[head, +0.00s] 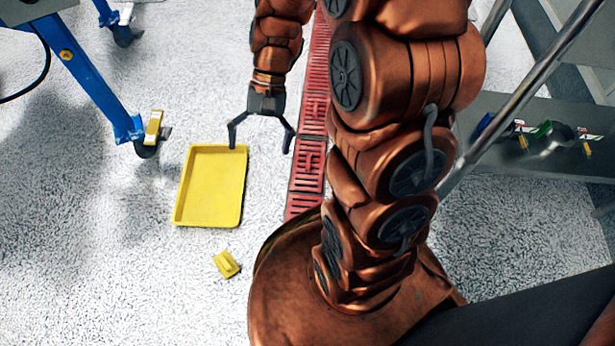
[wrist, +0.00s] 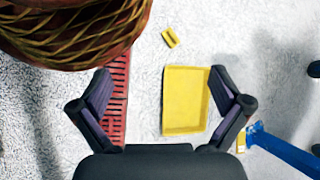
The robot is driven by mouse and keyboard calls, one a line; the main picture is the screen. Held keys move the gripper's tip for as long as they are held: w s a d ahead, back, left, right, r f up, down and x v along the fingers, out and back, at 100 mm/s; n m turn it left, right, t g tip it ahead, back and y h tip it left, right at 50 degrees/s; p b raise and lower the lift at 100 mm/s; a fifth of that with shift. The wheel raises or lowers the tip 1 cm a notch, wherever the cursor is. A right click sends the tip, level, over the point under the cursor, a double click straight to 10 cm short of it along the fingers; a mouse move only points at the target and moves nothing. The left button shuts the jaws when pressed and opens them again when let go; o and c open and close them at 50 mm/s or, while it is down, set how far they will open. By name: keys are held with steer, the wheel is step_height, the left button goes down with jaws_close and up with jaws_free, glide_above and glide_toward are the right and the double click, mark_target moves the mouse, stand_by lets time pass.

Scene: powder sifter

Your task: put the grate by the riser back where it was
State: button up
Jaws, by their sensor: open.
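A row of red slotted grates (head: 307,179) runs along the floor, partly hidden behind my arm and base in the head view. Part of the row also shows in the wrist view (wrist: 116,95), left of the middle. I cannot tell which one is the grate by the riser, and no loose grate is clearly visible. My gripper (head: 260,143) is open and empty, pointing down over the pale floor. In the head view its fingers lie between the yellow tray and the grate row. In the wrist view its fingers (wrist: 160,78) are spread wide on either side of the tray.
A shallow yellow tray (head: 210,187) lies on the floor, apparently empty. A small yellow block (head: 227,264) lies nearer my base. A blue wheeled frame (head: 88,75) stands at upper left. A metal rail (head: 535,80) and grey platform (head: 555,160) are at right. Lower-left floor is clear.

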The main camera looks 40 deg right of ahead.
steer(key=s+d+r+n+h, duration=0.1)
steer(key=s+r+n+h, duration=0.1)
steer(key=s, duration=0.5)
steer(key=s+r+n+t+h, duration=0.1)
steer(key=s+r+n+h, duration=0.1)
steer(key=s, duration=0.5)
steer(key=shift+s+d+r+n+h, duration=0.3)
steer(key=shift+d+r+n+h, duration=0.1)
steer(key=shift+n+h, duration=0.45)
